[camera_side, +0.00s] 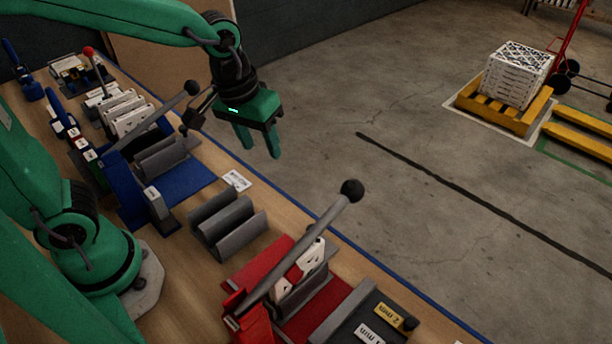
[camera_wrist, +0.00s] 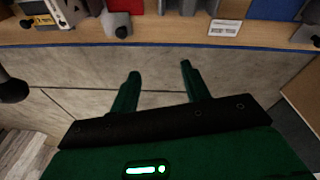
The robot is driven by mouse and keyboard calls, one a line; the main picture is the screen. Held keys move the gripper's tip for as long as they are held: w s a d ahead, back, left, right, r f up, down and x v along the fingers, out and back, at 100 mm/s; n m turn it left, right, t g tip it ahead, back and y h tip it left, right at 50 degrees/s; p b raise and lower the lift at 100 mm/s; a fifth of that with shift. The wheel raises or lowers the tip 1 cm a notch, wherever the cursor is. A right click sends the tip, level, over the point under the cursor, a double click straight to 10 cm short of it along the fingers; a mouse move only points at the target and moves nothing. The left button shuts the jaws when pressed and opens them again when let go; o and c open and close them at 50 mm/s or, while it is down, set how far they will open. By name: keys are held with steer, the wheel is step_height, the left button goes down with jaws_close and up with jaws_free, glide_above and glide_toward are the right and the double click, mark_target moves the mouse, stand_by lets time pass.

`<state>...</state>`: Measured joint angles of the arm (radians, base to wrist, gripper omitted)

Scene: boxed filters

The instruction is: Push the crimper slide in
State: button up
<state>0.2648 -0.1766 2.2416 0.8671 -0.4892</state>
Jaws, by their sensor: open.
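My gripper (camera_side: 260,150) is open and empty, its two fingers pointing down in the air beyond the bench's blue edge; it also shows in the wrist view (camera_wrist: 159,69). Two lever devices stand on the bench. The red one (camera_side: 266,262) at the front has a long grey lever with a black ball (camera_side: 351,190) and holds a white part (camera_side: 301,268). The blue one (camera_side: 122,192) further back has a grey lever with a dark ball (camera_side: 192,88). I cannot tell which is the crimper or pick out its slide. My gripper touches neither.
A grey ridged block (camera_side: 228,222) stands between the devices, near a white label card (camera_side: 237,181). A dark tray (camera_side: 372,318) with labels is at the front. Racked white parts (camera_side: 124,112) stand further back. The floor beyond the bench is open near my gripper.

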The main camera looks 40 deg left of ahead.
steer(key=w+d+f, duration=0.1)
steer(key=d+f, duration=0.2)
steer(key=w+d+f+n+g, duration=0.1)
steer(key=d+f, duration=0.2)
steer(key=d, duration=0.1)
steer(key=w+d+f+n+g, duration=0.1)
steer(key=d+f, duration=0.2)
steer(key=shift+d+f+y, duration=0.1)
steer(key=shift+d+y, duration=0.1)
steer(key=shift+y, duration=0.1)
steer(key=shift+f, duration=0.1)
steer(key=shift+f, duration=3.8)
jaws_close()
